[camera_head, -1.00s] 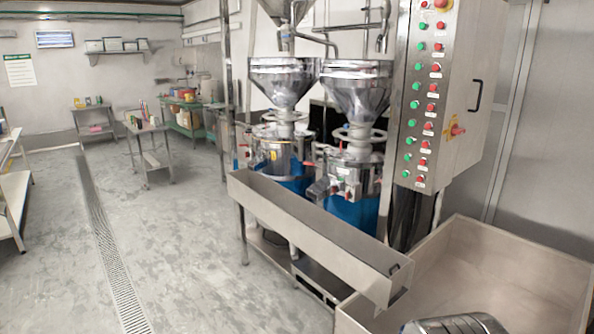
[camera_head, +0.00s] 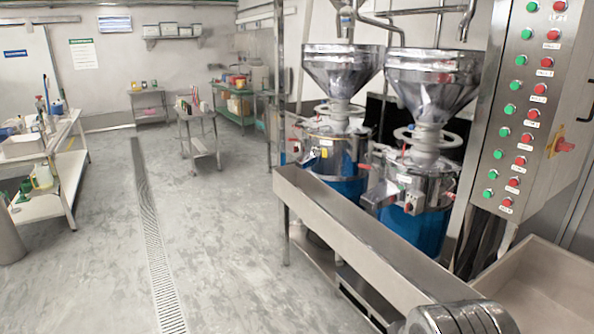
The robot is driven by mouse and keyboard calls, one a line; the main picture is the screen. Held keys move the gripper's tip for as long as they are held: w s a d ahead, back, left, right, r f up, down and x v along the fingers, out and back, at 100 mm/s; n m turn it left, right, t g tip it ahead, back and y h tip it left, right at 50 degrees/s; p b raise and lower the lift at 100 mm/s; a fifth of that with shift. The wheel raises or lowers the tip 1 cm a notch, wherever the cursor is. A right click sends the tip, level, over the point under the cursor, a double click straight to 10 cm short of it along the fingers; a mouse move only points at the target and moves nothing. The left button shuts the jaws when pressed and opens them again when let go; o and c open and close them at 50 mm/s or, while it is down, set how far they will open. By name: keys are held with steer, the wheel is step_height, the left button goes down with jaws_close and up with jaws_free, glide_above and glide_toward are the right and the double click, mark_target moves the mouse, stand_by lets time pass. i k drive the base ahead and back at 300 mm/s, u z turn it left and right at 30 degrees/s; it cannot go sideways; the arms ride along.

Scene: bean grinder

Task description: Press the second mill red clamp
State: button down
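Two steel mills with funnel hoppers and blue lower bodies stand side by side right of centre. The farther, left mill (camera_head: 338,142) has small red parts near its rim. Which mill counts as the second is not marked. My gripper is not in view.
A long steel trough (camera_head: 350,240) runs in front of the mills. A control panel (camera_head: 520,120) with green and red buttons and a pale bin (camera_head: 545,290) are at right. A bench (camera_head: 60,160) stands at left. The grey floor is clear around a drain grate (camera_head: 150,240).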

mark_target(359, 165)
steer(key=u, duration=0.25)
steer(key=i, duration=2.3)
steer(key=z, duration=0.3)
steer(key=i, duration=1.3)
steer(key=z, duration=0.3)
